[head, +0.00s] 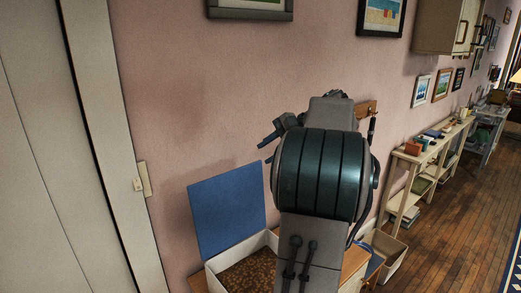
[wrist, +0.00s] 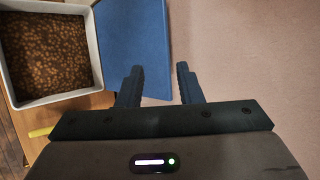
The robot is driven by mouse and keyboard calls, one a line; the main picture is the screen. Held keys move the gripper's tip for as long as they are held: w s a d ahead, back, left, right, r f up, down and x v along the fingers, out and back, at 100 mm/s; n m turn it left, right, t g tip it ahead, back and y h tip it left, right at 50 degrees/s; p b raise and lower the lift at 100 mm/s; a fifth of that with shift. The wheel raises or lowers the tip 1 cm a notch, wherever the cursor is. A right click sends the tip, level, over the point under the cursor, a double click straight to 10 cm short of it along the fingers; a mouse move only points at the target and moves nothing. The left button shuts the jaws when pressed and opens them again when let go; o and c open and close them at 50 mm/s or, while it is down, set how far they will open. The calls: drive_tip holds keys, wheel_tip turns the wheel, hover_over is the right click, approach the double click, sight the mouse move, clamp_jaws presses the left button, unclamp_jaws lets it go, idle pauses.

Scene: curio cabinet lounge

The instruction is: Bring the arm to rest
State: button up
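My gripper (wrist: 160,84) shows in the wrist view with its two dark fingers apart and nothing between them. Behind the fingers are a blue panel and the pink wall. In the head view my arm is raised in front of the wall, above a wooden surface. The gripper (head: 272,131) shows there only in part, left of the large dark arm joint, and the arm hides much of what is behind it.
A white box (head: 214,277) with brown contents stands below my arm, beside an upright blue panel (head: 228,210). A shelf (head: 403,197) with small items runs along the wall at right. A wall cabinet (head: 437,27) hangs above. Wooden floor (head: 450,235) at right is open.

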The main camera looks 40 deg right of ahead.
idle(0.3)
drive_tip(key=s+a+f+n+g+h, duration=0.1)
drive_tip(key=s+a+f+n+g, duration=0.15)
drive_tip(key=a, duration=0.75)
drive_tip(key=s+a+f+n+g, duration=0.1)
drive_tip(key=a+f+n+g, duration=0.2)
drive_tip(key=a, duration=0.8)
drive_tip(key=s+a+f+n+h, duration=0.2)
drive_tip(key=s+a+f+n, duration=0.3)
drive_tip(key=s, duration=0.2)
drive_tip(key=s+a+f+n+h, duration=0.2)
drive_tip(key=s+a+f+n, duration=0.2)
drive_tip(key=s+a+n, duration=0.1)
drive_tip(key=shift+s+a+f+n, duration=0.35)
drive_tip(key=shift+s+a, duration=0.45)
drive_tip(key=shift+s, duration=0.45)
drive_tip(key=shift+t, duration=0.25)
